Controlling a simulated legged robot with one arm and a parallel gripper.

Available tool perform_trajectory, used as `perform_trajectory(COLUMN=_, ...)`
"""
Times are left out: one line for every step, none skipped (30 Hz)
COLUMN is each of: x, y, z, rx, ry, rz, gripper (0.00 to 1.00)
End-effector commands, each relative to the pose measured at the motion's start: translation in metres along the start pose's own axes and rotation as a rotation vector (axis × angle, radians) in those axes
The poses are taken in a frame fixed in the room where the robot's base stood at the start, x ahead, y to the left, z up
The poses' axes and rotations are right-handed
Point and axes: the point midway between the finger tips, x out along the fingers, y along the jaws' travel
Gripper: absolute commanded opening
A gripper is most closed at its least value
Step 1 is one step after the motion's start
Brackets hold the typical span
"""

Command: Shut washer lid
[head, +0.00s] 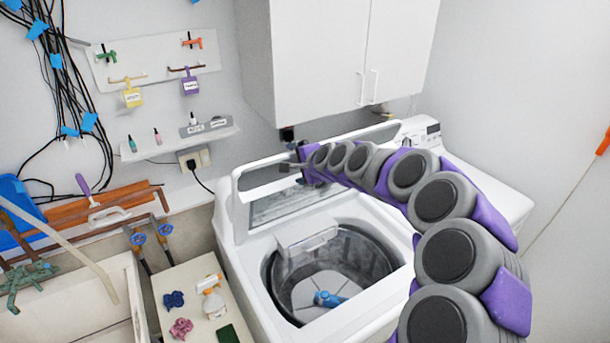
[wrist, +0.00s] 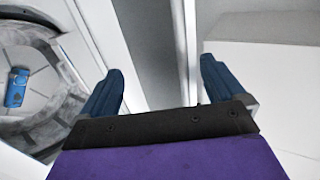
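The washer (head: 330,330) is a white top loader with its round drum (head: 345,265) exposed. Its lid (head: 238,195) has a white frame and a clear window, and stands raised at the back. My arm crosses over the washer from the lower right, and my gripper (head: 287,168) is at the raised lid's upper part; I cannot tell whether it touches. In the wrist view my gripper (wrist: 162,85) has its two blue fingers spread apart, with nothing clearly held between them. The drum (wrist: 50,75) shows at left there. My arm hides part of the lid.
A blue item (head: 328,299) lies in the drum. White cabinets (head: 340,55) hang above the washer. A second white machine (head: 490,190) stands at right.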

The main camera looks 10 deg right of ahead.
Motion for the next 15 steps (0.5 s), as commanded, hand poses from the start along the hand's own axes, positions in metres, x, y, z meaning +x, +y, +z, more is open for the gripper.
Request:
perform_trajectory(x=-0.001, y=0.004, z=0.000, rx=0.001, ry=0.000, rz=-0.005, gripper=0.96)
perform_trajectory(x=-0.001, y=0.006, z=0.000, rx=0.002, ry=-0.001, rz=-0.009, gripper=0.96)
perform_trajectory(x=-0.002, y=0.010, z=0.000, rx=0.002, ry=-0.001, rz=-0.014, gripper=0.96)
perform_trajectory(x=-0.003, y=0.012, z=0.000, rx=0.002, ry=-0.002, rz=-0.017, gripper=0.96)
perform_trajectory(x=-0.004, y=0.014, z=0.000, rx=0.002, ry=-0.003, rz=-0.020, gripper=0.96)
perform_trajectory(x=-0.004, y=0.017, z=0.001, rx=0.003, ry=-0.004, rz=-0.024, gripper=0.96)
perform_trajectory(x=-0.005, y=0.019, z=0.001, rx=0.003, ry=-0.004, rz=-0.028, gripper=0.96)
perform_trajectory(x=-0.006, y=0.021, z=0.001, rx=0.002, ry=-0.004, rz=-0.032, gripper=0.96)
perform_trajectory(x=-0.007, y=0.023, z=0.001, rx=0.001, ry=-0.004, rz=-0.037, gripper=0.96)
perform_trajectory(x=-0.008, y=0.024, z=0.001, rx=0.000, ry=-0.004, rz=-0.042, gripper=0.96)
perform_trajectory(x=-0.009, y=0.025, z=0.001, rx=0.000, ry=-0.003, rz=-0.047, gripper=0.96)
perform_trajectory(x=-0.010, y=0.027, z=0.001, rx=0.000, ry=-0.002, rz=-0.054, gripper=0.96)
perform_trajectory(x=-0.011, y=0.028, z=0.000, rx=0.000, ry=-0.002, rz=-0.059, gripper=0.96)
perform_trajectory(x=-0.011, y=0.029, z=0.000, rx=0.001, ry=-0.001, rz=-0.063, gripper=0.96)
perform_trajectory(x=-0.013, y=0.032, z=-0.001, rx=0.002, ry=0.000, rz=-0.069, gripper=0.96)
